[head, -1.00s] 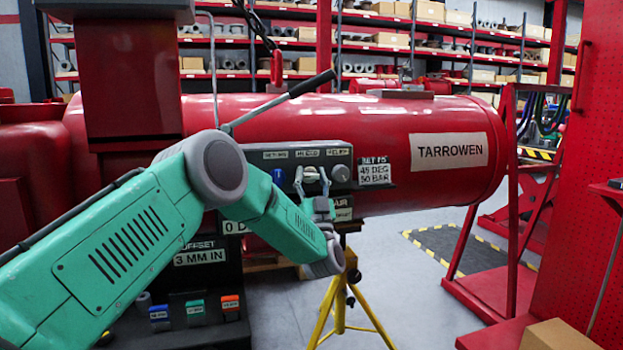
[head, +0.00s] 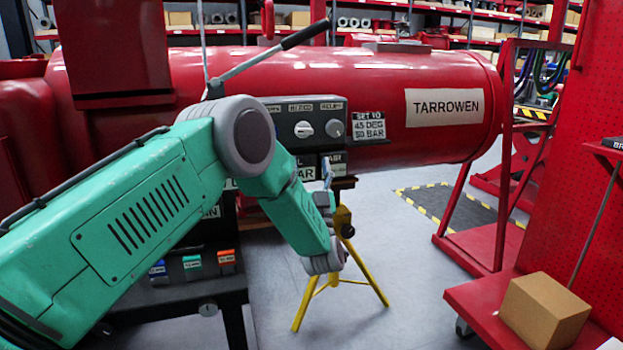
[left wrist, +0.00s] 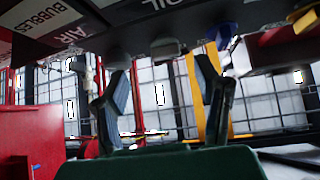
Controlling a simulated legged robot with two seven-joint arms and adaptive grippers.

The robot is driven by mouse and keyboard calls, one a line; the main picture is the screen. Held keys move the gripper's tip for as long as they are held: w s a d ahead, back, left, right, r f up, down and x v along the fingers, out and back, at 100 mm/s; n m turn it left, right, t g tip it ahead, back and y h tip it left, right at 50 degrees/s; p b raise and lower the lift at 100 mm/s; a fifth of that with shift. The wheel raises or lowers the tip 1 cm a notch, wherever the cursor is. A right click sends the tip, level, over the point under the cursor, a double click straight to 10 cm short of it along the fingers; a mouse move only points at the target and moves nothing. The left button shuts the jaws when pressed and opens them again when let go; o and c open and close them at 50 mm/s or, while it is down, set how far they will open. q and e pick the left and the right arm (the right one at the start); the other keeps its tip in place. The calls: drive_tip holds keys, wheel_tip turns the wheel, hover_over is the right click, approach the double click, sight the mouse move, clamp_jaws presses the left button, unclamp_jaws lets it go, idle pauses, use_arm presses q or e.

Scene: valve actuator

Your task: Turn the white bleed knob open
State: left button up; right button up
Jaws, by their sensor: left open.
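The white bleed knob (head: 303,129) sits on the dark valve panel (head: 281,131), under the middle label, with a grey relief knob (head: 334,128) to its right. Its face shows clear of any finger. My left gripper (head: 327,172) is below the panel, its fingers pointing up, apart from the white knob. In the left wrist view the two fingers (left wrist: 165,82) stand wide apart with nothing held between them. The white knob cannot be made out for sure in that view. My left forearm hides the panel's left part. My right gripper is not in view.
A red tank (head: 380,95) lies behind the panel. A grey lever (head: 270,58) rises above it. A yellow tripod (head: 343,260) stands below. Coloured blocks (head: 193,262) sit on a lower dark bench. A cardboard box (head: 543,309) rests on a red cart at right.

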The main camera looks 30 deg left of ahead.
use_arm(q)
drive_tip(key=v, duration=0.3)
drive_tip(key=shift+s+d, duration=0.15)
drive_tip(key=shift+s, duration=0.2)
idle(0.4)
